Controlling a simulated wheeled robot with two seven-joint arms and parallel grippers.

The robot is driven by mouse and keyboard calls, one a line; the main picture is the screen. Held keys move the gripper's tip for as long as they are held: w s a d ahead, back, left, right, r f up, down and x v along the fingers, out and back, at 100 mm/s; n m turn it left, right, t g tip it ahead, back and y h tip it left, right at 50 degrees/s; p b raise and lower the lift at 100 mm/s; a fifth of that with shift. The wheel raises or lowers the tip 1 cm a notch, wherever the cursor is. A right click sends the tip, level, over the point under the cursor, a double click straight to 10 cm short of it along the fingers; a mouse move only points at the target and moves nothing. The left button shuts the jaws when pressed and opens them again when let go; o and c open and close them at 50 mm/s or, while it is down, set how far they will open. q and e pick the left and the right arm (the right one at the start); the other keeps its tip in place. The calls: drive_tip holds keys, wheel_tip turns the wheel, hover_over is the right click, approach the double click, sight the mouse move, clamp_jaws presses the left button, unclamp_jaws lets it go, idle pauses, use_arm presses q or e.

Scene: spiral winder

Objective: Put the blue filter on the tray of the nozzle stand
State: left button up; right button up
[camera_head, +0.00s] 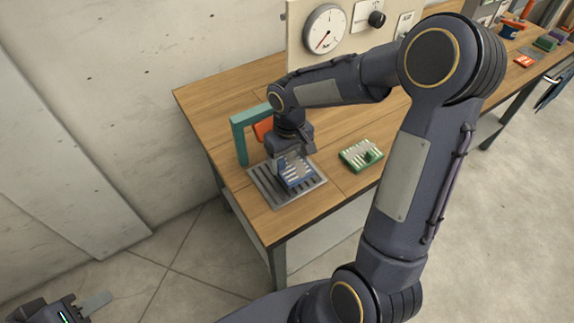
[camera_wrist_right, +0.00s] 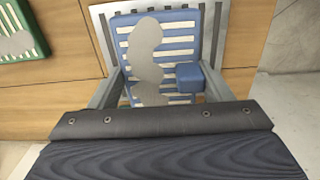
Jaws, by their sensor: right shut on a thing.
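The blue filter (camera_head: 297,177) is a flat slotted panel with white slats, grey blotches and a small blue block. It lies flat over the slotted grey tray (camera_head: 262,187) in front of the teal nozzle stand (camera_head: 239,138). My right gripper (camera_wrist_right: 165,88) is shut on the filter, with a finger at each side. In the right wrist view the filter (camera_wrist_right: 190,45) covers much of the tray (camera_wrist_right: 98,22); I cannot tell whether they touch. My left gripper (camera_head: 88,304) is at the bottom left, away from the table, and its opening is unclear.
A green filter (camera_head: 362,154) lies on the wooden table (camera_head: 225,98) right of the tray. An orange part (camera_head: 263,130) sits by the stand. A panel with a gauge (camera_head: 324,29) stands behind. My right arm hides much of the table.

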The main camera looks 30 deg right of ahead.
sight(287, 167)
drive_tip(key=shift+w+a+f, duration=0.1)
drive_tip(key=shift+a+f, duration=0.05)
drive_tip(key=shift+f, duration=0.75)
drive_tip(key=shift+a+f, duration=0.1)
drive_tip(key=shift+f, duration=0.8)
drive_tip(key=shift+f, duration=0.25)
drive_tip(key=o, duration=1)
drive_tip(key=shift+r, duration=0.1)
drive_tip(key=shift+r, duration=0.1)
